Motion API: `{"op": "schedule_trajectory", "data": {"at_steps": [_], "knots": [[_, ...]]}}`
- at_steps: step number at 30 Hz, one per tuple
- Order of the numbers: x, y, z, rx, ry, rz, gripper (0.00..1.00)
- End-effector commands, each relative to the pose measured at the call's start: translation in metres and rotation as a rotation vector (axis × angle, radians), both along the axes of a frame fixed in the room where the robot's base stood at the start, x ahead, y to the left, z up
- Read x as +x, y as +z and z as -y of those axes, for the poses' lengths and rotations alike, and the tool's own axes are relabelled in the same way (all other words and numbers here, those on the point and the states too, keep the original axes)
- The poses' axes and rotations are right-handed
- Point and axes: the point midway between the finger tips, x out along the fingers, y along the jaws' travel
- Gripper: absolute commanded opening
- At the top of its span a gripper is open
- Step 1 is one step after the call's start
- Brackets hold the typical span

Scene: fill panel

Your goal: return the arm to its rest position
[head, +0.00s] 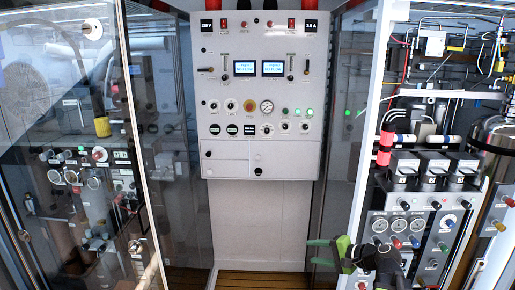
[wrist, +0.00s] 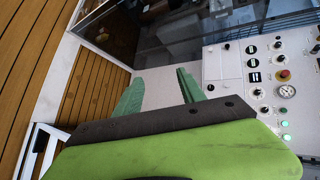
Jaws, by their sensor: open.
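My gripper (head: 321,252) shows at the lower right of the head view, low in front of the panel and beside the right rack. Its green fingers are apart with nothing between them. In the wrist view the two green fingers of my gripper (wrist: 158,92) stand apart and empty, with the green and black gripper body across the bottom. The fingers point toward the blank lower wall. My dark wrist and arm show at the bottom right of the head view.
A white control panel (head: 262,160) with screens, knobs and a gauge hangs at the centre. A glass-doored cabinet (head: 75,150) stands left. An open rack (head: 418,165) with tubes and valves stands right, close to my arm. Wooden slatted floor (wrist: 40,50) shows at left.

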Motion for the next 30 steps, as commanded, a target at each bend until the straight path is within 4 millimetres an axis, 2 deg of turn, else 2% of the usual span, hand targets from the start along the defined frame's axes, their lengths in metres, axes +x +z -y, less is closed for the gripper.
{"op": "schedule_trajectory", "data": {"at_steps": [1,3,6,9,11,13,15,20,30], "knots": [[-0.006,-0.015,-0.042,-0.071,0.092,-0.028,0.47],[-0.018,-0.038,-0.087,-0.188,0.212,-0.064,0.47],[-0.044,-0.072,-0.135,-0.381,0.384,-0.116,0.47],[-0.074,-0.103,-0.154,-0.605,0.545,-0.171,0.47],[-0.087,-0.116,-0.147,-0.729,0.611,-0.206,0.47],[-0.098,-0.126,-0.123,-0.853,0.656,-0.254,0.47],[-0.107,-0.132,-0.097,-0.954,0.685,-0.302,0.47],[-0.120,-0.135,-0.056,-1.090,0.749,-0.377,0.47],[-0.123,-0.135,-0.055,-1.094,0.773,-0.375,0.47]]}}
